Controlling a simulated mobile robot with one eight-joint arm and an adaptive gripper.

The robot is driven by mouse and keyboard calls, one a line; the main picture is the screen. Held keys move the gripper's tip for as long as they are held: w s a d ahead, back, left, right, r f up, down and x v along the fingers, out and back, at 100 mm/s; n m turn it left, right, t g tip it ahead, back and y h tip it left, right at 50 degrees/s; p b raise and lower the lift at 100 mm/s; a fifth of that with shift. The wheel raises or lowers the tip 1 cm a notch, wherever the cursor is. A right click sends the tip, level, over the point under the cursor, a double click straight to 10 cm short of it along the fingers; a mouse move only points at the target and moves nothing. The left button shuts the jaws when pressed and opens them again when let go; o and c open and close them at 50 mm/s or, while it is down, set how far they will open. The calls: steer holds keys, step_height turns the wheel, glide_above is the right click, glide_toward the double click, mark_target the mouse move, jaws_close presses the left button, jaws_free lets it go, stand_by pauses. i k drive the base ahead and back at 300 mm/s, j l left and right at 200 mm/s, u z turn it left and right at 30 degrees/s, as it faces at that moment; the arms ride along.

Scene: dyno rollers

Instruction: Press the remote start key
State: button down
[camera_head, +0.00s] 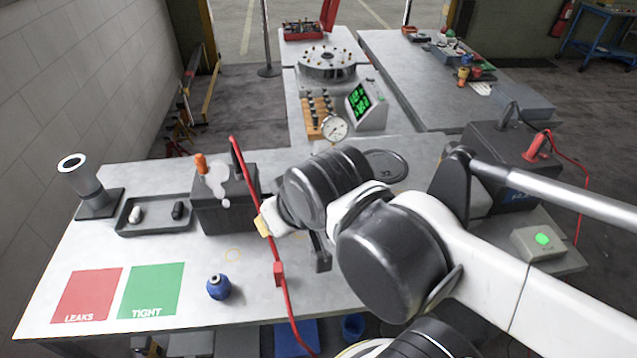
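A grey box with a round green button (542,239) sits at the right end of the near bench. It is the only green push button I can see on this bench, and no label on it is readable. My white and black arm crosses the middle and right of the view, its lower link passing just left of the box. My gripper (320,258) is mostly hidden behind my wrist; only a dark part shows below it, over the bench and left of the button. Its opening and any contents are hidden.
A dark battery-like box (226,206) with an orange terminal stands left of my wrist, a red cable (279,274) hanging near it. A second dark box (510,150) stands behind the button. Red and green mats (151,291), a blue part (218,287) and a dark tray (155,231) lie left.

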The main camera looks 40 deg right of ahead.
mark_target(540, 238)
steer(key=z, duration=2.85)
